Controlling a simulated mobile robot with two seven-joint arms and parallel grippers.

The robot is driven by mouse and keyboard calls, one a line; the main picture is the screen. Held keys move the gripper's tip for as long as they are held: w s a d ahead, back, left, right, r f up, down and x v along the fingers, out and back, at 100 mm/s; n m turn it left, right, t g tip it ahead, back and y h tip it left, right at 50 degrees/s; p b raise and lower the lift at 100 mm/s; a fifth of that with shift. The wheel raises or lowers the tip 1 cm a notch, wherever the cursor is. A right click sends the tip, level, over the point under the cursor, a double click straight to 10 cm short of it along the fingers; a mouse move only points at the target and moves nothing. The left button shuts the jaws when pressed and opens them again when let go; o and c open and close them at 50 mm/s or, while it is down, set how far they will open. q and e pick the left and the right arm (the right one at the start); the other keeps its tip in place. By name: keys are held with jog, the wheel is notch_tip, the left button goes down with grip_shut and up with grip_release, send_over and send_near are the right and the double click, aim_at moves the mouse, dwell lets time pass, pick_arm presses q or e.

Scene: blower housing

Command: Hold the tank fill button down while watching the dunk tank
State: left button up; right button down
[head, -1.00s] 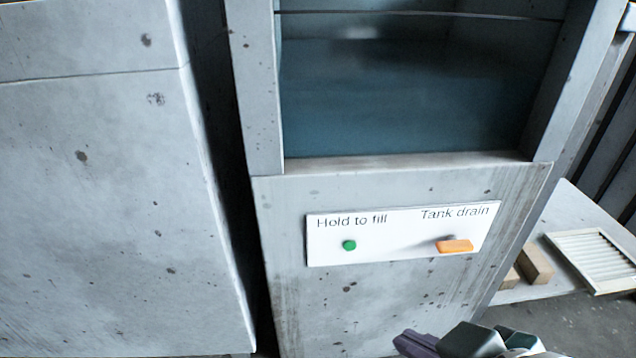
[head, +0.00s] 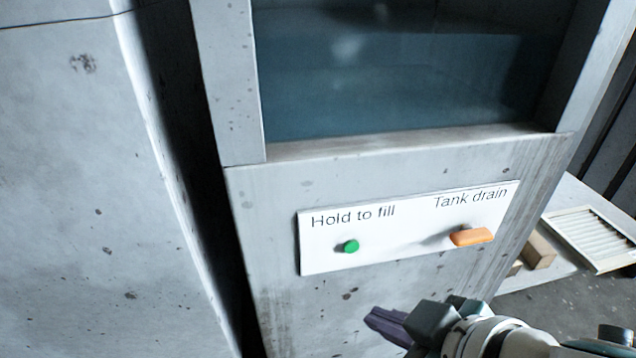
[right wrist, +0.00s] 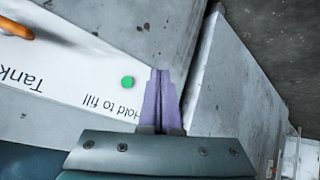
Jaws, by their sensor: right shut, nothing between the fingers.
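The green fill button (head: 350,246) sits on a white panel (head: 320,262) under the words "Hold to fill". It also shows in the right wrist view (right wrist: 127,82), left of my fingertips. The dunk tank window (head: 400,75) is above the panel, with dark blue-green water behind it. My right gripper (head: 372,322) is below the button in the head view, its purple fingers shut and empty. Its closed tips (right wrist: 160,75) show apart from the button in the right wrist view. My left gripper is not in view.
An orange tank drain handle (head: 472,236) sticks out to the right of the button. A concrete block (head: 80,200) stands at the left, across a dark gap. A white slatted vent (head: 592,238) and a wooden block (head: 539,251) lie on a ledge at the right.

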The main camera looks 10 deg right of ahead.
aim_at(351, 246)
jog(key=w+b, duration=0.3)
jog(key=w, duration=0.5)
jog(key=shift+a, duration=0.1)
dwell(0.8)
dwell(0.8)
jog(key=shift+w, duration=0.15)
jog(key=shift+w, duration=0.3)
dwell(0.5)
